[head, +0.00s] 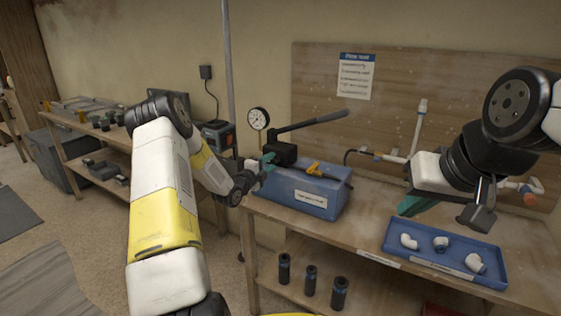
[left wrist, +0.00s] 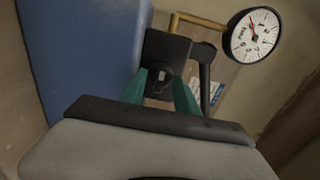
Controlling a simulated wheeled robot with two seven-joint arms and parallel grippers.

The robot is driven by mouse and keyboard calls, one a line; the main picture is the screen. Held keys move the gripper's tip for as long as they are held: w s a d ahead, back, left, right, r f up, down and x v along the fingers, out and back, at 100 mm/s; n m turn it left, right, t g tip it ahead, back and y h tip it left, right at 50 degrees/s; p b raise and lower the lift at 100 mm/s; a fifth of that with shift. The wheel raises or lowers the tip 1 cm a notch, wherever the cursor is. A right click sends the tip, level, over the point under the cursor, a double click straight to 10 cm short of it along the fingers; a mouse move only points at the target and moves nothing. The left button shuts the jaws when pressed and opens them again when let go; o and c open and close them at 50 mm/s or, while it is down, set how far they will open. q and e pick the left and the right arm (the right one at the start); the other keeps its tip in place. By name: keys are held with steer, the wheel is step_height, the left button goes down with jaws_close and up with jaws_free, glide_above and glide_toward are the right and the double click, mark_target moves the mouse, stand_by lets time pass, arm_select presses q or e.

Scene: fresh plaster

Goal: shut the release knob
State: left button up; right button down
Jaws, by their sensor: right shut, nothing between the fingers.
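The release knob (left wrist: 163,84) is a small dark round knob with a slot-like mark, on the black block of a blue hand pump (head: 318,194). In the left wrist view, the teal fingers of my left gripper (left wrist: 161,86) stand apart on either side of the knob, with gaps visible. In the head view, my left gripper (head: 264,164) is at the left end of the pump by the black block (head: 282,153); the knob is hidden there. My right gripper (head: 412,205) is shut and empty above the bench, left of the blue tray.
A dial gauge (head: 258,118) stands above the pump, and its black lever (head: 310,121) reaches up to the right. A blue tray (head: 405,254) with white pipe elbows lies on the wooden bench (head: 345,236). Black cylinders (head: 311,281) stand on the lower shelf.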

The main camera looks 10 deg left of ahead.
arm_select(q)
steer(key=shift+c, duration=0.5)
jaws_close()
steer(key=m, duration=0.5)
steer(key=shift+d, duration=0.15)
steer(key=m, duration=0.3)
